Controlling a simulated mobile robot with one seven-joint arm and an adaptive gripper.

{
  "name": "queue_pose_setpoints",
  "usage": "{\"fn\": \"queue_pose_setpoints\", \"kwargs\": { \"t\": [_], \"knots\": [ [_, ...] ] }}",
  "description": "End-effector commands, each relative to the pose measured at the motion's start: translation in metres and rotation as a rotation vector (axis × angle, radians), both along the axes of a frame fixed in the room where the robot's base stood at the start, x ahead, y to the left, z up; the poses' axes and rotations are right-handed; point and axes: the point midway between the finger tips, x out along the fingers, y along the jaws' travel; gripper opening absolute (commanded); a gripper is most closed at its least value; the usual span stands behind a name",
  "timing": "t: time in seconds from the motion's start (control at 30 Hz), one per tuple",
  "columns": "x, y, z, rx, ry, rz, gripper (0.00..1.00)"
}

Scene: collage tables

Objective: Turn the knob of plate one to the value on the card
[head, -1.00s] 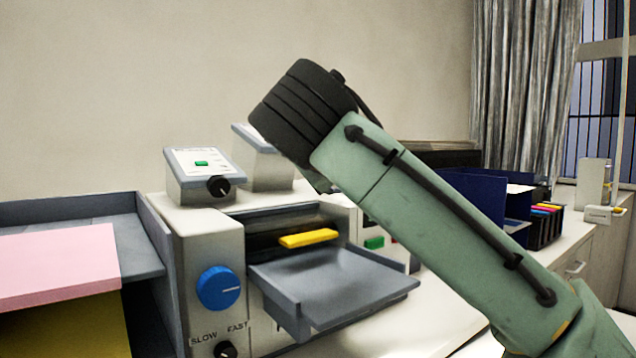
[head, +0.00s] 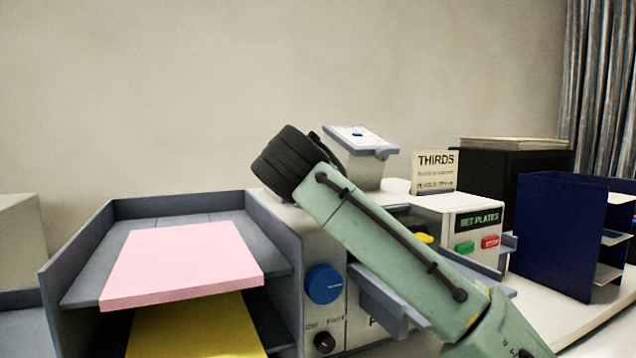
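A cream card (head: 434,172) headed "THIRDS" stands upright behind the machine with the "SET PLATES" display; its smaller lines are too blurred to read. The other plate box, with the green button, does not show now; my arm covers that area. A large blue knob (head: 323,284) and a small black knob (head: 324,343) marked "FAST" are on the front of the pale machine. I cannot tell which is plate one. My gripper's fingers do not show.
A grey paper tray (head: 56,280) with pink and yellow stacks is at left. The "SET PLATES" unit (head: 460,205) has green and red buttons. Dark blue dividers (head: 560,235) and a black box (head: 512,170) stand at right. My arm crosses in front of the machine.

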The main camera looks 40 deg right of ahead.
Motion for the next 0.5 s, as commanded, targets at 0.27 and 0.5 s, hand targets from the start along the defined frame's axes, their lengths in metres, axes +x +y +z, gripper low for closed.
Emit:
{"fn": "queue_pose_setpoints", "kwargs": {
  "t": [0.27,0.5],
  "knots": [
    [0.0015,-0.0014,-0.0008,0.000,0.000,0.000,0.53],
    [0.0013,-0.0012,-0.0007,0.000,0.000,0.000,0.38]
  ]
}}
